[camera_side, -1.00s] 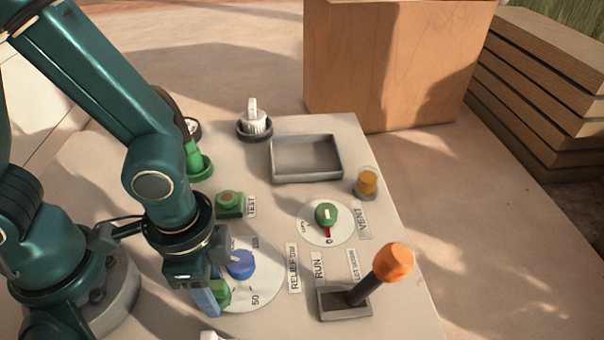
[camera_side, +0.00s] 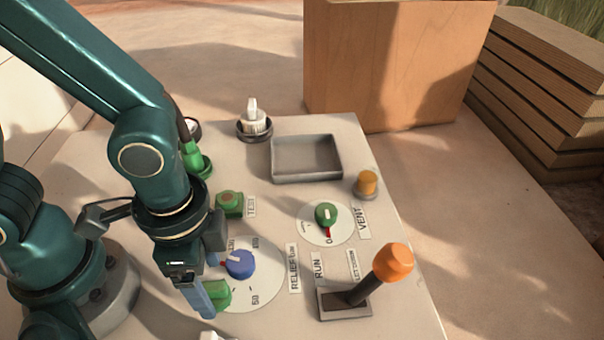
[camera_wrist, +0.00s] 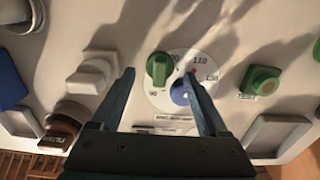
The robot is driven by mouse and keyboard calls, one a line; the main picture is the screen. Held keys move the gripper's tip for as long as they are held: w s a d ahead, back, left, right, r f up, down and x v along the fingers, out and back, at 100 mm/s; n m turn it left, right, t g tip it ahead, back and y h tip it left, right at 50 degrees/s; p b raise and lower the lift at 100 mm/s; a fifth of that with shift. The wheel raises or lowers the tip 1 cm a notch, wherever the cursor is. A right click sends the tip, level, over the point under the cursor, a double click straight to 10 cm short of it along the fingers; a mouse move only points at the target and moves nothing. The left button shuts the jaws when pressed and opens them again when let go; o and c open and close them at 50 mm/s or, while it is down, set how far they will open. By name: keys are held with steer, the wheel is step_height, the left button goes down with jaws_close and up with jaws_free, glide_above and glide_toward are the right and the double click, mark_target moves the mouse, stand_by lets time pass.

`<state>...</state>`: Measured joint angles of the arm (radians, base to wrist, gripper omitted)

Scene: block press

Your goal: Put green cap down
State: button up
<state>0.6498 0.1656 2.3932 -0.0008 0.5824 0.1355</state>
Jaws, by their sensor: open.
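The green cap (camera_side: 218,293) is at the left edge of the large white dial plate (camera_side: 256,298) in the side view, beside the blue knob (camera_side: 240,264). In the wrist view the green cap (camera_wrist: 158,68) shows between my fingers, upper left of the blue knob (camera_wrist: 180,94). My gripper (camera_side: 206,305) is low over the dial's left side, and a blue finger covers part of the cap. In the wrist view my gripper (camera_wrist: 159,75) is open, with its fingers spread to either side of the cap. Gaps show between cap and fingers there. I cannot tell whether the cap sits flat.
A green TEST button (camera_side: 230,204) stands behind the dial. A grey tray (camera_side: 338,171) and a white knob (camera_side: 254,121) are farther back.

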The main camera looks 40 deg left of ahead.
mark_target(211, 285)
step_height(211, 285, up, 9)
steer(key=w+a+r+n+t, duration=0.3)
steer(key=a+n+t, duration=0.2)
steer(key=a+n, duration=0.3)
steer(key=shift+w+a+r, duration=0.15)
steer(key=shift+a+r, duration=0.05)
steer(key=shift+a, duration=0.7)
steer(key=shift+o, duration=0.7)
steer(key=shift+a+n+t, duration=0.3)
steer(key=shift+a+n, duration=0.05)
steer(key=shift+n, duration=0.15)
steer(key=shift+w+r, duration=0.1)
